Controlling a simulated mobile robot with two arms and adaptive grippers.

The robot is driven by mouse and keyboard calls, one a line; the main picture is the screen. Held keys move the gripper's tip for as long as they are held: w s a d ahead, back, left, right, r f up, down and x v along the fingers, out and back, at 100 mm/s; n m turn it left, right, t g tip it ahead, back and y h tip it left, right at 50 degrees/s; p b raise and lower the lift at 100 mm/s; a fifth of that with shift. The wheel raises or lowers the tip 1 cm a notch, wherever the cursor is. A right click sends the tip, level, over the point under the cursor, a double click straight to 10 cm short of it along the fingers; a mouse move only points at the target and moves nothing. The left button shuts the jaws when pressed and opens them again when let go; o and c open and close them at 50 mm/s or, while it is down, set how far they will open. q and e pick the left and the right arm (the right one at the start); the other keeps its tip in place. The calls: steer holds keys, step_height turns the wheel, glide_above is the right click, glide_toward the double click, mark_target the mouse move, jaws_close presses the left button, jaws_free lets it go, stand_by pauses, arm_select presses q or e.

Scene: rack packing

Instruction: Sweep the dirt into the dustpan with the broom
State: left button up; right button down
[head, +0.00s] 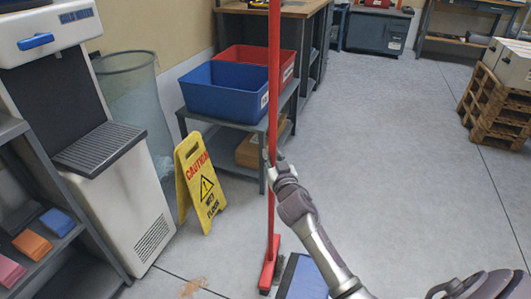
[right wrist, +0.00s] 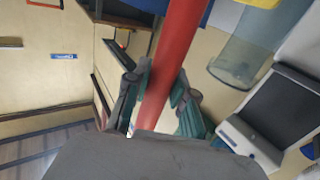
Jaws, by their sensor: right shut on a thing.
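A red broom stands nearly upright, its long handle (head: 274,70) running up out of the head view and its red head (head: 269,272) low at the floor. My right gripper (head: 272,168) is shut around the handle at mid-height. In the right wrist view the red handle (right wrist: 178,40) passes between the fingers (right wrist: 158,88). A brown patch of dirt (head: 193,287) lies on the floor left of the broom head. A blue, grey-edged flat thing (head: 303,280), perhaps the dustpan, lies just right of the broom head, partly hidden by my right arm. My left gripper is out of view.
A yellow wet-floor sign (head: 200,185) stands left of the broom, near a white water dispenser (head: 120,190) and a clear bin (head: 135,90). Behind is a low grey table with blue (head: 225,90) and red crates. Pallets (head: 495,105) stand far right. The middle floor is open.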

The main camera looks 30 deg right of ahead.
arm_select(q)
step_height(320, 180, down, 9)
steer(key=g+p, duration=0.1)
steer(key=p, duration=0.4)
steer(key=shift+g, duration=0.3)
arm_select(e)
steer(key=shift+s+d+r, duration=0.35)
steer(key=shift+s+r, duration=0.05)
steer(key=shift+r, duration=0.4)
steer(key=shift+s+d+r, duration=0.35)
steer(key=shift+s+r, duration=0.05)
steer(key=shift+r, duration=0.45)
steer(key=shift+s+d+r, duration=0.35)
steer(key=shift+s+r, duration=0.05)
steer(key=shift+r, duration=0.4)
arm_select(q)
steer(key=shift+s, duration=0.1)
